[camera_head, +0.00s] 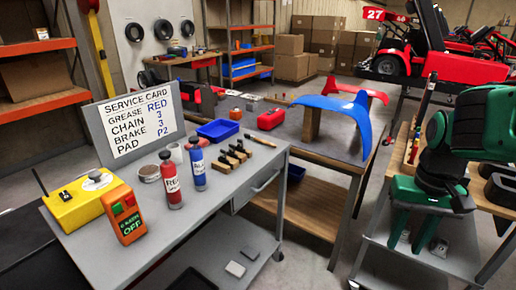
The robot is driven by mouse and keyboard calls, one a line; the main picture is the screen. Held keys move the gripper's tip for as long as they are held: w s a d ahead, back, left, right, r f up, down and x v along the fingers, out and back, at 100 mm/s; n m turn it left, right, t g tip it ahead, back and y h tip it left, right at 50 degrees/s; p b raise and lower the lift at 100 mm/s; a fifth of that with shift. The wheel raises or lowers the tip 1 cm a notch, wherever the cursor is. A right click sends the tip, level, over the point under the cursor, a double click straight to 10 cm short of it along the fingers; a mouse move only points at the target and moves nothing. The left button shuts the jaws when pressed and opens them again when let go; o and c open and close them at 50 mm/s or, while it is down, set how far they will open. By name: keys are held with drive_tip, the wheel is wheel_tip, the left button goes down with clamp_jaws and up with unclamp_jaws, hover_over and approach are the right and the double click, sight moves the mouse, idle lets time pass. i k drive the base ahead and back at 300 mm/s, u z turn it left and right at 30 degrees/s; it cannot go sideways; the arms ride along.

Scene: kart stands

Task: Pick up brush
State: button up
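A slim brush-like item (260,140) with a dark end and a light brown end lies on the grey metal table (217,219), near its far right edge. It is small in view, so its bristles are hard to make out. My gripper (404,247) is at the right, pointing down over a lower grey shelf, well apart from the brush. Its two green fingers are spread with a visible gap, and nothing shows between them.
A workbench with a blue fairing (337,111) stands between my arm and that table.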

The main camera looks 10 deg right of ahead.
sight(253, 138)
drive_tip(key=k, duration=1.15)
drive_tip(key=z, duration=0.5)
drive_tip(key=i, duration=2)
drive_tip(key=u, duration=1)
drive_tip(key=i, duration=0.45)
drive_tip(key=u, duration=0.2)
